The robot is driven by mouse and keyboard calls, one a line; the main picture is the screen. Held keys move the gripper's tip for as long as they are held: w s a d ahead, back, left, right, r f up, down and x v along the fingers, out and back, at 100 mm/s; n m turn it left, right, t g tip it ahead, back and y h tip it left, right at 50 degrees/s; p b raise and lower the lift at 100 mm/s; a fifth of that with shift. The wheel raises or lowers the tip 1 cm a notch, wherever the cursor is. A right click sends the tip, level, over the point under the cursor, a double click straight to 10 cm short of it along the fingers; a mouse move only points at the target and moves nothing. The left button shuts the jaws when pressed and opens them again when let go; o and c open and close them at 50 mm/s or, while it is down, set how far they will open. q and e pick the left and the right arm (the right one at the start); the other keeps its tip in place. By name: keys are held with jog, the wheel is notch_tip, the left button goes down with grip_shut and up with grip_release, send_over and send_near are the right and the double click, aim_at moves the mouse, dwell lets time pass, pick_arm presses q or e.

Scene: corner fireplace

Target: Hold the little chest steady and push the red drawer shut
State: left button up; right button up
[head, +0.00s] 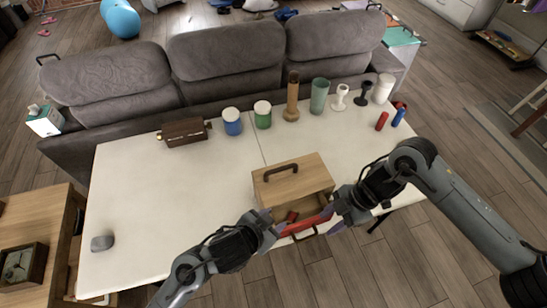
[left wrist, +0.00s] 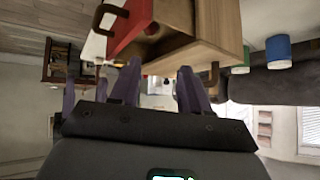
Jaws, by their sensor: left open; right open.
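The little chest (head: 316,172) is a light wooden box with a dark handle on top, near the front edge of the white table. Its red drawer (head: 309,223) stands pulled out on my side. A dark handle (head: 304,235) is on its front. My left gripper (head: 272,222) is open at the drawer's left side; contact cannot be told. My right gripper (head: 334,208) is open by the chest's front right corner, beside the drawer. In the left wrist view, the open left fingers (left wrist: 158,86) appear empty, below the red drawer (left wrist: 128,28) and the chest (left wrist: 222,28).
On the white table (head: 130,205), a dark box (head: 184,132), blue jar (head: 232,122), green jar (head: 263,115), brown bottle (head: 292,97) and several other items line the back. A grey lump (head: 102,243) lies front left. The table's left middle is clear. A grey sofa (head: 225,60) stands behind.

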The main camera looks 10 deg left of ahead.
pick_arm(q)
jog(key=w+d+r+m+h, duration=0.2)
jog(key=w+d+r+m, duration=0.15)
jog(key=d, duration=0.35)
jog(key=m+g+y, duration=0.2)
jog(key=g+y, duration=0.1)
jog(key=g, duration=0.1)
send_near(283, 168)
jog(key=x, duration=0.5)
jog(key=shift+w+d+f, duration=0.1)
jog(key=shift+d+f, duration=0.05)
jog(key=shift+f, duration=0.25)
jog(key=shift+w+d, duration=0.2)
jog(key=shift+w+d+f, duration=0.1)
jog(key=shift+w+f, duration=0.05)
jog(key=shift+f, duration=0.15)
jog(key=shift+w+f, duration=0.15)
jog(key=shift+f, duration=0.55)
jog(key=shift+x, duration=1.3)
